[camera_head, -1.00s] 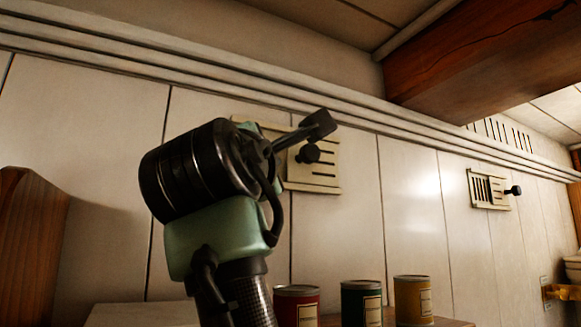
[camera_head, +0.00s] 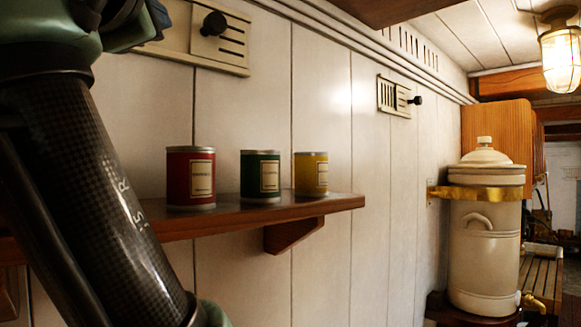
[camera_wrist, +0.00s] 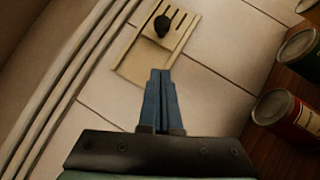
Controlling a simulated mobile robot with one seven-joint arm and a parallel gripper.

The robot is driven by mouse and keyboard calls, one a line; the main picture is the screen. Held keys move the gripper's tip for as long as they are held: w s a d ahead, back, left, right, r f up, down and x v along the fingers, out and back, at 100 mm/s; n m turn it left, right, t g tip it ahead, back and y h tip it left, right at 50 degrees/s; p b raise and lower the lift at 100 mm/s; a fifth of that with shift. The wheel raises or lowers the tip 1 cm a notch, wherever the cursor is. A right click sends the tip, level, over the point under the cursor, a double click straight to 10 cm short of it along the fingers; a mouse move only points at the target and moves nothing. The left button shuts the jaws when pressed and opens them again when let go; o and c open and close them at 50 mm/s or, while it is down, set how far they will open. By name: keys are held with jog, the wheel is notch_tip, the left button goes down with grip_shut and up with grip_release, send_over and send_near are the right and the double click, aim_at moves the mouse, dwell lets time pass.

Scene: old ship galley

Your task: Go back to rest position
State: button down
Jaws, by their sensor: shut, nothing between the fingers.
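My gripper (camera_wrist: 161,85) shows in the wrist view with its two blue fingers pressed together and nothing between them. It points toward a wall vent plate (camera_wrist: 150,62) with slots and a dark knob (camera_wrist: 162,25). In the head view my arm fills the left side, and the gripper's fingertips are out of sight past the top edge. The same vent plate (camera_head: 235,55) and its knob (camera_head: 214,23) are at the upper left there, beside my arm.
A wooden shelf (camera_head: 340,203) holds red (camera_head: 178,180), green (camera_head: 249,178) and yellow (camera_head: 306,174) cans, close to my arm. A second vent (camera_head: 387,96) is on the wall. A cream urn (camera_head: 485,250) stands at right, a lamp (camera_head: 562,62) above.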

jog(key=s+d+f+m+t+h, duration=0.2)
jog(key=d+f+m, duration=0.6)
jog(key=m, duration=0.4)
jog(key=s+d+f+m+t+h+b, duration=0.1)
jog(key=s+d+f+m+t+h, duration=0.2)
jog(key=s+d+f+m, duration=0.4)
notch_tip(320, 180, down, 3)
jog(key=d+m+t, duration=0.1)
jog(key=d+m, duration=0.1)
jog(key=m, duration=0.3)
jog(key=shift+d+m+b, duration=0.3)
